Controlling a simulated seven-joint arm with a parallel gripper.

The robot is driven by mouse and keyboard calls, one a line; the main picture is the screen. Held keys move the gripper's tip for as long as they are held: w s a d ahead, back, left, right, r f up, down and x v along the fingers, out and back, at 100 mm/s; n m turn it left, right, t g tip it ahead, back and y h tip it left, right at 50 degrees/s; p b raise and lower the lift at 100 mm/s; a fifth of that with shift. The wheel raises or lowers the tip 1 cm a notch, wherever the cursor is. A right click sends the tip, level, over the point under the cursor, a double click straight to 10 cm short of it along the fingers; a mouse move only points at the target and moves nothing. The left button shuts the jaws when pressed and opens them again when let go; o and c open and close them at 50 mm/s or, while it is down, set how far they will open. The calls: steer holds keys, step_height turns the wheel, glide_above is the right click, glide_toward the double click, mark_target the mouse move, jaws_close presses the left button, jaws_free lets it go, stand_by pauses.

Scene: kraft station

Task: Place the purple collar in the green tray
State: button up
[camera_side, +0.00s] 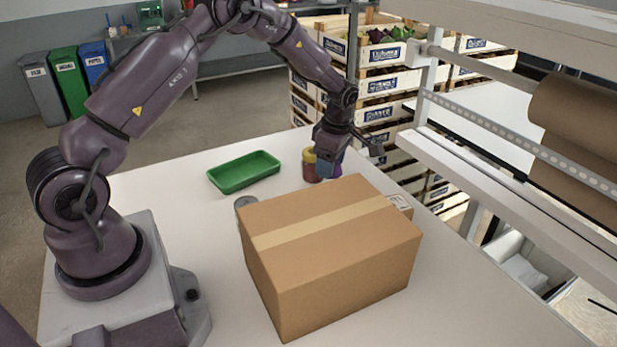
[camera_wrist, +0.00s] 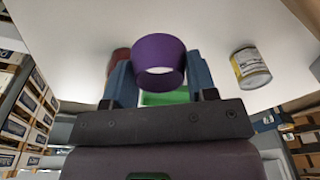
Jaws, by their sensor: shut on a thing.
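The purple collar (camera_wrist: 158,50) is a short, slightly flared ring. In the wrist view it sits between the two blue fingers of my gripper (camera_wrist: 158,72), which is shut on it. In the side view my gripper (camera_side: 329,164) is behind the cardboard box, and only a bit of the purple collar (camera_side: 336,171) shows by the fingers. The green tray (camera_side: 243,172) lies on the table to the left of my gripper and looks empty. A green strip of the tray (camera_wrist: 163,98) shows in the wrist view, mostly hidden by my gripper.
A large taped cardboard box (camera_side: 330,255) stands in front of my gripper. A red and yellow jar (camera_side: 309,165) stands just left of the gripper, between it and the tray. A can (camera_side: 243,202) stands at the box's left edge.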

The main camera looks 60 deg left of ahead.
steer(key=s+a+r+n, duration=0.3)
steer(key=s+a+r, duration=0.2)
steer(key=s+a, duration=0.7)
steer(key=s, duration=0.7)
glide_above(244, 174)
steer(key=shift+m, duration=0.4)
steer(key=f, duration=1)
steer(key=shift+s+d+f, duration=0.1)
steer(key=shift+d+f, duration=0.1)
steer(key=shift+d, duration=0.15)
steer(key=shift+a+f, duration=0.2)
steer(key=shift+f, duration=1.6)
steer(key=shift+f, duration=0.1)
